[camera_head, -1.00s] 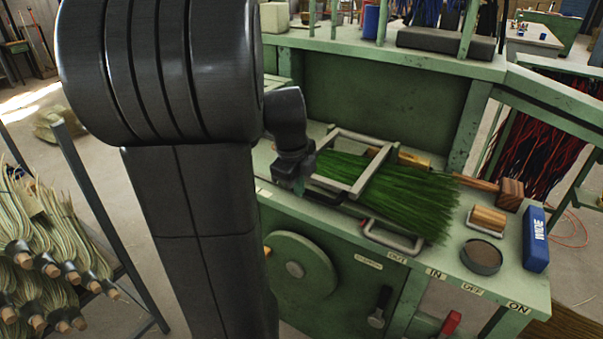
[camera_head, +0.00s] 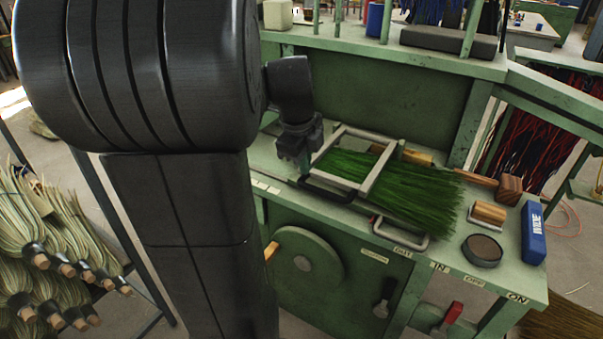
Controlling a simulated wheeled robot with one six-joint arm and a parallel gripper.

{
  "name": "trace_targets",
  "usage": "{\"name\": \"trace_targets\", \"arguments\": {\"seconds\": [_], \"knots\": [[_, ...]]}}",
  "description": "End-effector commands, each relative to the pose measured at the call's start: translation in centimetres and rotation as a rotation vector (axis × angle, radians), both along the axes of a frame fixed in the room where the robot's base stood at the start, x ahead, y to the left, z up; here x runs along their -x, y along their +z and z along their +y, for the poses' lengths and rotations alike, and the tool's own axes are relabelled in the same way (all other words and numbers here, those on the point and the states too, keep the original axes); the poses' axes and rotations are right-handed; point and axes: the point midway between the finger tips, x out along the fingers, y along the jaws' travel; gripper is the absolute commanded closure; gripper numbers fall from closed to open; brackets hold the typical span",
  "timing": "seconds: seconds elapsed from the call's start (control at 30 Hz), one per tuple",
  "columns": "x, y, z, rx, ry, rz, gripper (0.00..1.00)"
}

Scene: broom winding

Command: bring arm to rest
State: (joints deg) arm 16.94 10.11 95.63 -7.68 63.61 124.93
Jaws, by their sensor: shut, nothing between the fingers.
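My arm fills the left of the head view as a large dark column with a ribbed joint. My gripper (camera_head: 304,170) points down at the left end of the bench's metal frame. It looks closed and holds nothing. Its fingertips are small and partly dark against the bench, so I cannot tell whether they touch the black handle beside them. The green bristle bundle (camera_head: 425,195) lies on the bench under the metal frame (camera_head: 376,172), to the right of my gripper.
The green bench (camera_head: 330,222) carries a blue box (camera_head: 535,235), a round dark tin (camera_head: 482,251) and a wooden roller (camera_head: 489,213). A raised back panel (camera_head: 395,98) stands behind. Bound bristle bundles (camera_head: 60,250) fill a rack at left. Levers and a round disc are on the bench front.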

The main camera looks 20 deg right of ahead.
Motion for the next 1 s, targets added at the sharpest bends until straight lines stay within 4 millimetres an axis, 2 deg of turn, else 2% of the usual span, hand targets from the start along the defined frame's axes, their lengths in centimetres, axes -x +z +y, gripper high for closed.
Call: {"name": "trace_targets", "arguments": {"seconds": [0.03, 0.2, 0.4, 0.8, 1.0], "knots": [[0.1, 1.2, 0.2, 0.001, -0.001, -0.004, 1.00], [0.6, 4.5, 0.7, -0.002, -0.001, 0.000, 1.00], [0.9, 6.4, 1.1, -0.003, 0.000, 0.004, 1.00], [1.0, 6.7, 1.2, -0.005, -0.001, 0.005, 1.00], [0.8, 5.3, 0.9, -0.005, -0.002, 0.008, 1.00]]}}
